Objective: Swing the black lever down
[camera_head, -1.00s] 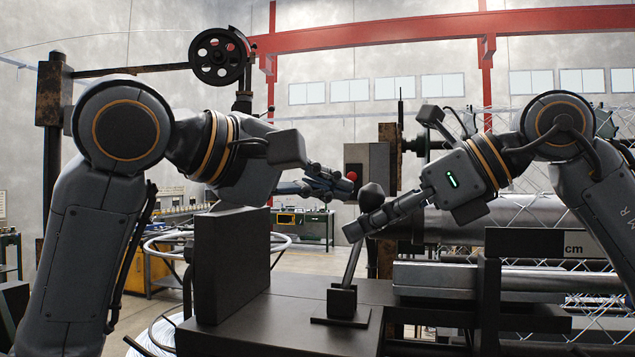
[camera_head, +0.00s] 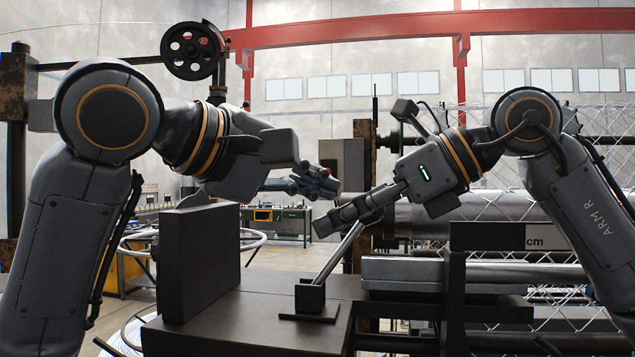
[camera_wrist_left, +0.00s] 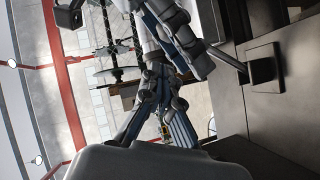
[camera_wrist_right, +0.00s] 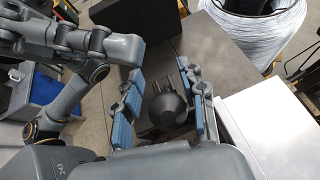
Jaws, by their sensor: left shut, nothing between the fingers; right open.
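The black lever's rod (camera_head: 340,252) rises from a dark square base (camera_head: 310,298) on the bench and leans to the right. In the head view its knob is hidden by my right gripper (camera_head: 345,212). In the right wrist view the round black knob (camera_wrist_right: 167,108) shows between the blue-padded fingers of the open right gripper (camera_wrist_right: 157,108). I cannot tell whether either finger touches it. My left gripper (camera_head: 330,186) is shut and empty, above and behind the right one. It also shows in the left wrist view (camera_wrist_left: 155,112). There the lever base (camera_wrist_left: 263,68) lies at the right.
A dark upright plate (camera_head: 200,260) stands on the bench (camera_head: 250,318) left of the lever. Metal rollers (camera_head: 480,215) and chainlink mesh lie to the right. A coil of wire (camera_wrist_right: 255,35) lies beyond the bench. The two grippers are close together.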

